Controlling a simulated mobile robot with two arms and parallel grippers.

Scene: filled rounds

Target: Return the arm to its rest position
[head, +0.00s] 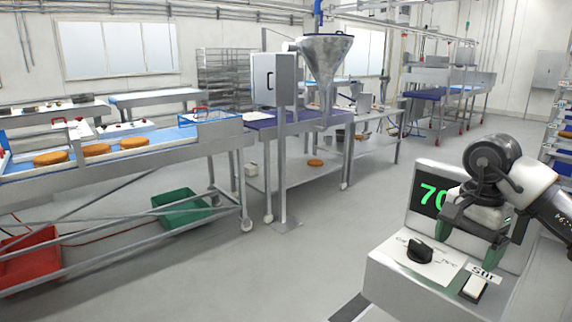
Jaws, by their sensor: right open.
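My right arm (545,195) comes in from the right edge. My right gripper (468,240) is open and points down above the grey control box (385,290), with nothing seen between its fingers. On the box are a black knob (420,250), a pale switch (474,288) with a label beside it, and a dark display (428,198) with green digits partly hidden by the gripper. I cannot tell whether the fingers touch the box. My left gripper is not in view.
A conveyor (175,146) with several round orange-brown pieces runs at left. A steel hopper (325,58) stands over the machine at centre. A green crate (182,210) and a red crate (28,260) sit below the conveyor. The floor (310,235) between machine and control box is clear.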

